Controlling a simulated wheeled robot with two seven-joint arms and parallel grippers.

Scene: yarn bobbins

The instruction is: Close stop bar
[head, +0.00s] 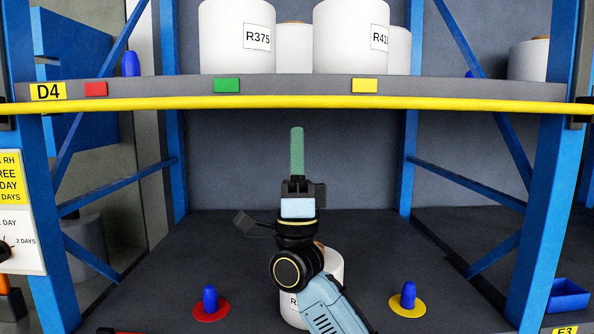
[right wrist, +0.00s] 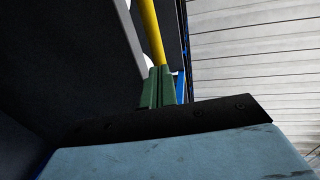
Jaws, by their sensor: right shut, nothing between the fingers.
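The stop bar (head: 300,105) is a yellow bar that runs level across the whole front of the upper shelf, just below the shelf's front edge. It also shows in the right wrist view (right wrist: 152,32) as a yellow bar beyond the fingers. My right gripper (head: 297,135) points upward in front of the rack, below the bar's middle. Its green fingers are together and empty, with the tips a little under the bar in the head view. Whether they touch the bar I cannot tell. In the right wrist view the fingers (right wrist: 157,85) line up with the bar. My left gripper is not in view.
White bobbins (head: 237,40) and (head: 350,40) stand on the upper shelf (head: 300,87). On the lower shelf (head: 250,240), a bobbin (head: 330,262) stands partly behind my arm, between blue pegs (head: 210,297) and (head: 408,294). Blue posts (head: 545,180) flank the rack.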

